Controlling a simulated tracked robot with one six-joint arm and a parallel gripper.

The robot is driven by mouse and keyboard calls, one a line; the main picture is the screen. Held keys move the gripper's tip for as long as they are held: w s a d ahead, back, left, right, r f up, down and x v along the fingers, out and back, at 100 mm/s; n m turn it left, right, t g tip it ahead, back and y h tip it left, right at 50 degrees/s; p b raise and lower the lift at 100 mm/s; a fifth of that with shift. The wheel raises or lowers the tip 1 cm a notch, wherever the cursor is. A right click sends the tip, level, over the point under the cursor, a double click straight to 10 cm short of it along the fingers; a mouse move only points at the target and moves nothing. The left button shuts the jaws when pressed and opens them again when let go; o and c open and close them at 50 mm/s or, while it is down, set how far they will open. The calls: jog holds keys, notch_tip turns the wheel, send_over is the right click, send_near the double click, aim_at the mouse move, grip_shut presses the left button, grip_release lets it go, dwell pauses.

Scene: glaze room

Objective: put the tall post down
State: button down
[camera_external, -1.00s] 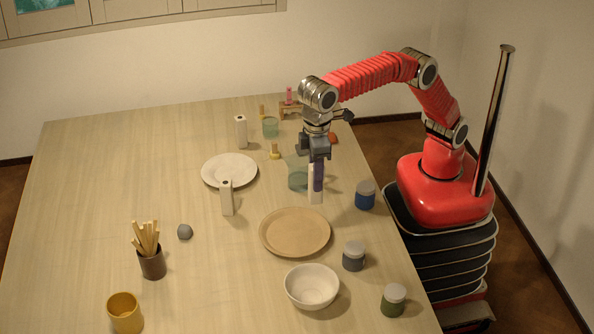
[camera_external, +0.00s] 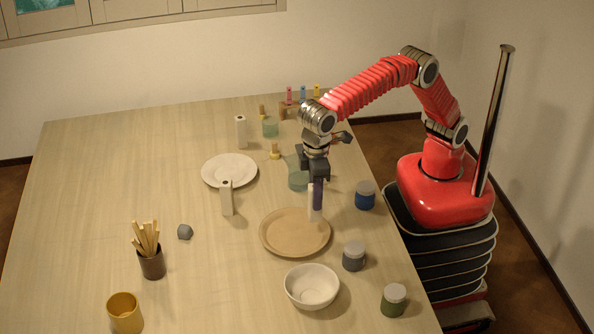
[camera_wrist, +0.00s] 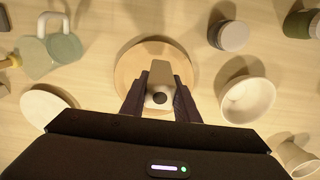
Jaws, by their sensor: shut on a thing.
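My gripper (camera_external: 316,196) is shut on a tall white post (camera_external: 314,212) and holds it upright. The purple-dark fingers cover much of the post in the external view. In the wrist view the post (camera_wrist: 161,72) sits between the two dark fingers (camera_wrist: 160,98), with a dark round hole in its near end. Its lower end is over the round tan plate (camera_external: 290,247), toward the plate's back right part in the external view. Whether it touches the plate I cannot tell. The plate also shows behind the post in the wrist view (camera_wrist: 127,70).
Similar white posts stand left of centre (camera_external: 227,200) and farther back (camera_external: 240,133). A white plate (camera_external: 222,172) lies between them. A white bowl (camera_external: 312,287), a blue jar (camera_external: 365,196) and a grey jar (camera_external: 353,258) stand near the tan plate. The table's left side is largely clear.

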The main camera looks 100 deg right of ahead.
jog(key=shift+f, duration=1)
jog(key=shift+f, duration=1.85)
jog(key=shift+f, duration=0.15)
jog(key=c, duration=1.4)
grip_release()
jog(key=shift+o, duration=0.2)
notch_tip(320, 180, up, 12)
